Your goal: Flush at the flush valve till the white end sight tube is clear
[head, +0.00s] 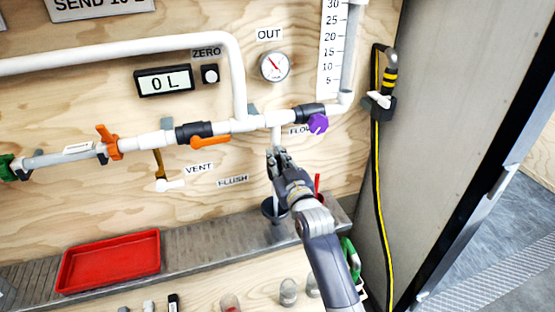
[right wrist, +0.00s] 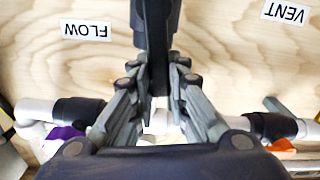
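My right gripper (head: 277,158) is raised at the wall, just below the horizontal white pipe (head: 245,124) and right of the FLUSH label (head: 233,180). In the right wrist view its fingers (right wrist: 158,75) are close on both sides of a dark upright bar; I cannot tell whether they grip it. The flush valve's body is mostly hidden behind the gripper. A thin white tube (head: 276,203) hangs below into a dark cup (head: 268,210). A pale tube section (head: 62,157) lies in the pipe run at the far left; its clearness cannot be judged. My left gripper is out of view.
An orange-handled valve (head: 211,142) and a purple knob (head: 318,124) are on the pipe. The display (head: 164,82) reads 0 L; a gauge (head: 274,67) is above. A red tray (head: 108,262) sits on the ledge. A yellow-striped cable (head: 378,195) hangs at right.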

